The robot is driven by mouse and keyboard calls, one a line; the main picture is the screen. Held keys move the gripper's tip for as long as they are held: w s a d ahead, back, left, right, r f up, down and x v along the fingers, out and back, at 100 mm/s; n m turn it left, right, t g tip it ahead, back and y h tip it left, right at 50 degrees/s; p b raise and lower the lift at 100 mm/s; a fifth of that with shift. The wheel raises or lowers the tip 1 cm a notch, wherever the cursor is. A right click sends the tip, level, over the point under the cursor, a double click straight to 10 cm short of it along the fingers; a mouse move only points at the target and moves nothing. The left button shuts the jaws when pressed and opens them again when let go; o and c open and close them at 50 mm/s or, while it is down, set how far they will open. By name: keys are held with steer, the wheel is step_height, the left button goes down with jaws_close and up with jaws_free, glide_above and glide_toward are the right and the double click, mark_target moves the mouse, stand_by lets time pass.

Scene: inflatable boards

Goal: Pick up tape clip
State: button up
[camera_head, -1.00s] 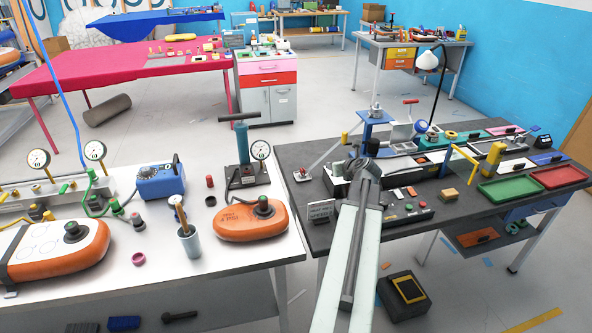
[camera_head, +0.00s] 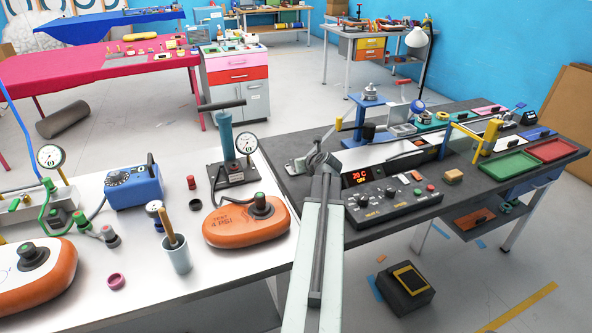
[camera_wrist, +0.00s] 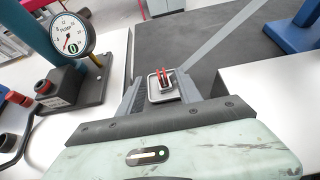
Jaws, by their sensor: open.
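My gripper (camera_wrist: 161,98) is open, with nothing held. There, only a grey part of the item (camera_head: 294,168) shows beside the gripper, and the rest is hidden. I cannot tell the exact height of the jaws above it.
The dark table (camera_head: 375,228) carries a control box (camera_head: 395,202) right of my arm and a blue stand (camera_head: 368,110) behind. On the white table (camera_head: 225,270) a pump with a gauge (camera_head: 228,150) and an orange inflatable board (camera_head: 246,222) stand close to the left.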

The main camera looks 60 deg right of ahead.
steer(key=b+x, duration=0.2)
steer(key=x, duration=0.4)
steer(key=shift+s+f+b, duration=0.1)
steer(key=shift+f+b, duration=0.15)
steer(key=shift+b, duration=0.15)
steer(key=shift+r, duration=0.1)
jaws_close()
